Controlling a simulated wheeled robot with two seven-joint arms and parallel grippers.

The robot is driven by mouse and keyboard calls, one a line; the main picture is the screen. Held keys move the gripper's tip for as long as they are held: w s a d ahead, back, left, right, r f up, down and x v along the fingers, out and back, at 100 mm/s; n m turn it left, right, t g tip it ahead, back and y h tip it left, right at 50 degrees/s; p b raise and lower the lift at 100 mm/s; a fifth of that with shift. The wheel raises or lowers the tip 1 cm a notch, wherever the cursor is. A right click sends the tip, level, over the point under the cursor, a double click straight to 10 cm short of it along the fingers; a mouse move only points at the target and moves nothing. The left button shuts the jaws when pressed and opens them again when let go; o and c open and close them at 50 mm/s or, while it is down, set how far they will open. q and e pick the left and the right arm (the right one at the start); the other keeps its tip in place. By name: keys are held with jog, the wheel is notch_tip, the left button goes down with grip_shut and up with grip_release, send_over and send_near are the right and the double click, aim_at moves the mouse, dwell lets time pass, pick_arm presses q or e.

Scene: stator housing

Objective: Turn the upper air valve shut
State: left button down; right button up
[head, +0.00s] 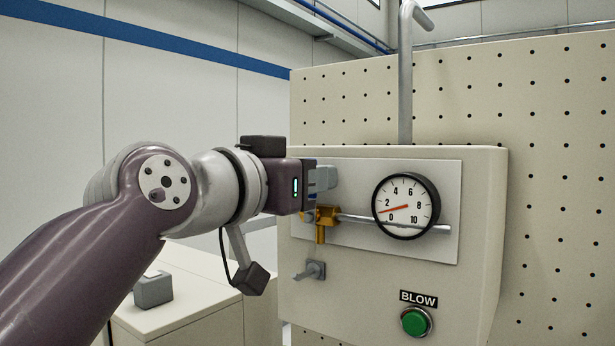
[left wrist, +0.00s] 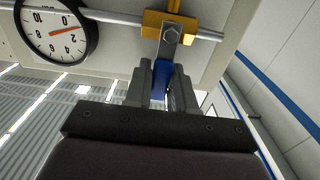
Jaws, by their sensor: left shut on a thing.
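The upper air valve is a brass body (head: 325,222) on a horizontal metal pipe, left of the gauge. It also shows at the top of the left wrist view (left wrist: 184,22), with a bolted grey lever (left wrist: 170,38) and a blue grip (left wrist: 162,72). The lever stands roughly across the pipe. My left gripper (head: 322,180) is just above the brass body in the head view. My right gripper is out of view.
A round gauge (head: 405,207) sits right of the valve, its needle between 0 and 2. Below are a small grey fitting (head: 312,270) and a green BLOW button (head: 416,321). A perforated panel (head: 560,200) stands behind the box.

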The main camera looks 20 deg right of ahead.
pick_arm(q)
jog(key=c, duration=1.1)
grip_release()
jog(key=shift+d+f, duration=0.1)
jog(key=shift+f, duration=0.1)
jog(key=shift+o, duration=0.3)
jog(key=b+v, duration=0.5)
jog(key=v, duration=0.7)
jog(key=shift+a+b, duration=0.2)
jog(key=shift+b, duration=0.2)
jog(key=shift+s, duration=0.1)
